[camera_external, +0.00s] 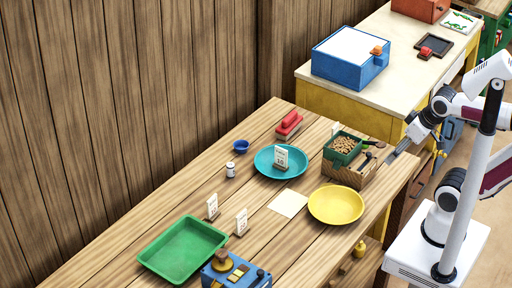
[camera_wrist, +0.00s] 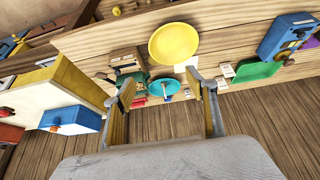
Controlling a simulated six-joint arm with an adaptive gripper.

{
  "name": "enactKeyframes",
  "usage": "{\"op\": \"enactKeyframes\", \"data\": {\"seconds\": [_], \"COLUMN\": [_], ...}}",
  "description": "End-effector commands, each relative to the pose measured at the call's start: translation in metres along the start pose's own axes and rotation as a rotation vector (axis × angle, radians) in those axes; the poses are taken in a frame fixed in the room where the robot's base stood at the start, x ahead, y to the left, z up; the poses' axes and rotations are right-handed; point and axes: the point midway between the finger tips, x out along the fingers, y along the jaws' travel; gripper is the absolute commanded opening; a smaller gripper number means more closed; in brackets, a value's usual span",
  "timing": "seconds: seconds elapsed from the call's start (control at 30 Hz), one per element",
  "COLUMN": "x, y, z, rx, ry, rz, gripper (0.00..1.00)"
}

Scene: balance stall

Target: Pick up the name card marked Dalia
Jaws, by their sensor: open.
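Several small white name cards stand on the wooden table. One card (camera_external: 281,157) is on the teal plate (camera_external: 263,172), and two cards (camera_external: 212,206) (camera_external: 241,222) stand near the green tray. Another card (camera_external: 335,129) shows partly behind the wooden crate. The writing is too small to tell which is marked Dalia. In the wrist view two cards (camera_wrist: 227,70) (camera_wrist: 222,83) lie right of my fingers. My gripper (camera_wrist: 162,82) is open and empty. In the external view my gripper (camera_external: 394,157) is above the table's right end, beside the crate, apart from the cards.
A wooden crate (camera_external: 345,174) with a green box of nuts, a yellow plate (camera_external: 336,204), a green tray (camera_external: 183,250), a blue device (camera_external: 236,272), a red brush (camera_external: 289,124) and a blue cup (camera_external: 241,146) stand on the table. A counter with a blue box (camera_external: 349,62) is behind.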

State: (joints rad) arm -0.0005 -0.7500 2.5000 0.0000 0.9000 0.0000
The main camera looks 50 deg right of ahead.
Motion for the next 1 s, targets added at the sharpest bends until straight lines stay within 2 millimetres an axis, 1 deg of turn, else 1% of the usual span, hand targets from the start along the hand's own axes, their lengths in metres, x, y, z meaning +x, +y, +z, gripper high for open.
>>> {"op": "enactKeyframes", "data": {"seconds": [0.17, 0.37, 0.47, 0.73, 1.0], "x": [0.003, 0.018, 0.027, 0.049, 0.074], "y": [-0.005, -0.015, -0.022, -0.04, -0.059], "z": [0.001, 0.005, 0.004, -0.007, -0.026], "rx": [-0.02, -0.06, -0.085, -0.165, -0.237], "ry": [-0.013, -0.083, -0.124, -0.216, -0.277], "rz": [-0.011, -0.029, -0.039, -0.052, -0.051], "gripper": [0.57, 0.57, 0.57, 0.57, 0.57]}}
